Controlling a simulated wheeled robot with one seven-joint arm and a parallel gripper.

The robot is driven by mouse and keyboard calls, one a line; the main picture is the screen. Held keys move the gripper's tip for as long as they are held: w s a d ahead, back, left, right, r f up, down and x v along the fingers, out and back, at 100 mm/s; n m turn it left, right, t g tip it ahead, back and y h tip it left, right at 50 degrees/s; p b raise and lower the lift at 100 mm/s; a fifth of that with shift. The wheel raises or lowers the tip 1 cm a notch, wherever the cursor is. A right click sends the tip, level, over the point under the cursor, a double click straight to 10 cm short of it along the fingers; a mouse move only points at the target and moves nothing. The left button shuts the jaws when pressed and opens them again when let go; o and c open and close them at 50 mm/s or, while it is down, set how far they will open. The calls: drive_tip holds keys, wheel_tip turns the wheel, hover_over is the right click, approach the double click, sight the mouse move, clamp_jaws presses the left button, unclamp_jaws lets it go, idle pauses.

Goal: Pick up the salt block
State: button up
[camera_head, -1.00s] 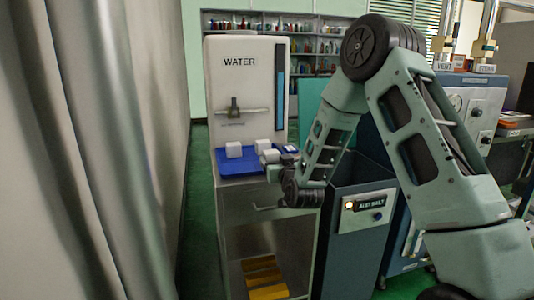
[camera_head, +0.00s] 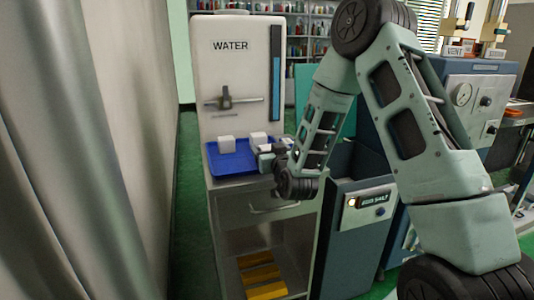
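White salt blocks sit in a blue tray (camera_head: 222,162) on top of the steel cabinet below the WATER unit. One white block (camera_head: 226,144) stands at the left of the tray, and another (camera_head: 258,138) stands to its right. Further white shapes at the tray's right end are partly hidden by my arm. My gripper (camera_head: 266,159) is at the tray's right side, beside the blocks. Its fingers are small and mostly hidden behind my wrist, so I cannot tell whether it holds anything.
The white WATER unit (camera_head: 238,75) with a tap stands behind the tray. A dark bin (camera_head: 352,230) with a labelled panel stands right of the steel cabinet (camera_head: 232,215). A curtain (camera_head: 60,150) hangs at the left. Shelves with bottles line the back.

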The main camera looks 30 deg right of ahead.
drive_tip(key=c, duration=1.2)
drive_tip(key=shift+r, duration=0.15)
